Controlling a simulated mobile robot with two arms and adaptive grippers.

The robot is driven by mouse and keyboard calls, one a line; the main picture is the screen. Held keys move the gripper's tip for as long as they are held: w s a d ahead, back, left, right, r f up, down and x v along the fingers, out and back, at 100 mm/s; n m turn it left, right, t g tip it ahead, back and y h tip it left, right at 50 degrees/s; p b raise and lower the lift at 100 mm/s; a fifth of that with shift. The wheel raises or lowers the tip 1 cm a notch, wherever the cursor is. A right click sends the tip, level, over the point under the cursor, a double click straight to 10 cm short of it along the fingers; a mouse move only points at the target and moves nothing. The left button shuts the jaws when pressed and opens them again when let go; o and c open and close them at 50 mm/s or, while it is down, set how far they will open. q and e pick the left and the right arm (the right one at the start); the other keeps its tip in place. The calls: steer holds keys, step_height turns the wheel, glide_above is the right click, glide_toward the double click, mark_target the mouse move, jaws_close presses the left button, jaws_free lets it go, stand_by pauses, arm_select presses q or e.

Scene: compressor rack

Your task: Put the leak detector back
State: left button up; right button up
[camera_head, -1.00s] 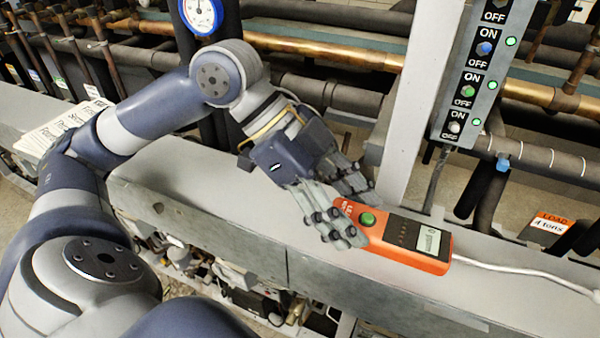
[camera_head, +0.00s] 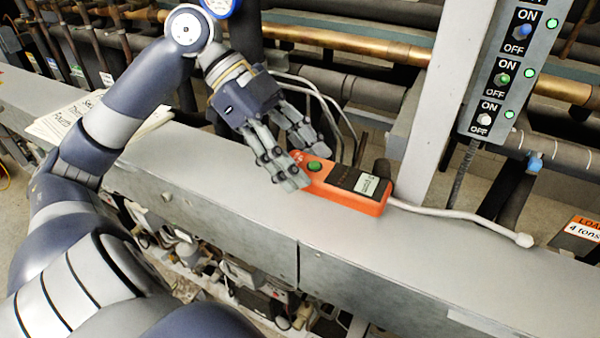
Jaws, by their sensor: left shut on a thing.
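The leak detector (camera_head: 345,187) is an orange box with a green button, a dark panel and a small screen. A pale flexible probe (camera_head: 460,214) runs from its right end to a blunt tip over the grey beam. My left gripper (camera_head: 298,164) is shut on the left end of the detector, its fingers on either side. The detector is at the top of the grey beam (camera_head: 220,185); I cannot tell whether it rests on it or hangs just above. My right gripper is not in view.
A switch panel (camera_head: 508,75) with green lights hangs at the upper right beside a pale upright post (camera_head: 445,95). Papers (camera_head: 95,118) lie on the beam at the left. Pipes run behind.

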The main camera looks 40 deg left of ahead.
arm_select(q)
step_height(320, 180, down, 3)
steer(key=shift+d+r+p, duration=0.15)
steer(key=shift+r+p, duration=0.05)
steer(key=shift+p, duration=0.1)
steer(key=shift+f, duration=0.4)
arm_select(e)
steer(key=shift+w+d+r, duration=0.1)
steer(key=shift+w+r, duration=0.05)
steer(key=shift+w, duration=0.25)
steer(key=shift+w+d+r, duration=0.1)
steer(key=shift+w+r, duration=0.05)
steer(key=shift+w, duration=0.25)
arm_select(q)
steer(key=o, duration=1.1)
steer(key=shift+c, duration=0.2)
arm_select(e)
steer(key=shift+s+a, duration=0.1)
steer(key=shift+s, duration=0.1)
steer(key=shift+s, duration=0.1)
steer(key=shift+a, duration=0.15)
